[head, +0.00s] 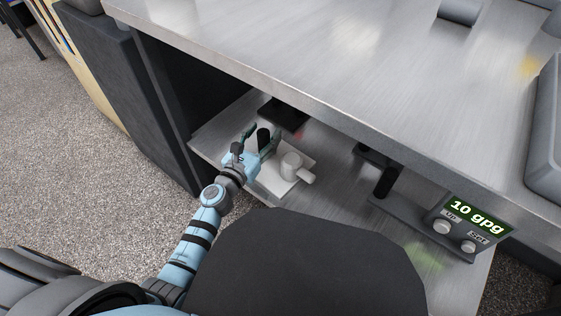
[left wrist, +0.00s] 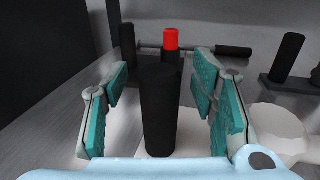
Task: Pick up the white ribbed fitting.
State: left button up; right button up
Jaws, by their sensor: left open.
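A white fitting (head: 291,164) with a short side branch stands on a white pad (head: 272,181) on the lower shelf. Its ribs cannot be made out. It also shows in the left wrist view (left wrist: 272,134) at the right edge, outside and beside the right finger. My left gripper (head: 261,139) is open to the left of the fitting. A black upright cylinder (left wrist: 158,110) stands between its spread teal-padded fingers, with gaps on both sides. My right gripper is not in view.
The metal worktop (head: 290,45) overhangs the shelf. A red-topped black post (left wrist: 171,42) and a horizontal rod stand beyond the cylinder. A black stand (head: 387,180) and a "10 gpg" display unit (head: 470,220) are to the right. A dark side wall (head: 165,95) closes the left.

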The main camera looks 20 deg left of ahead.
pick_arm(q)
jog(key=shift+w, duration=0.2)
grip_shut()
dwell(0.4)
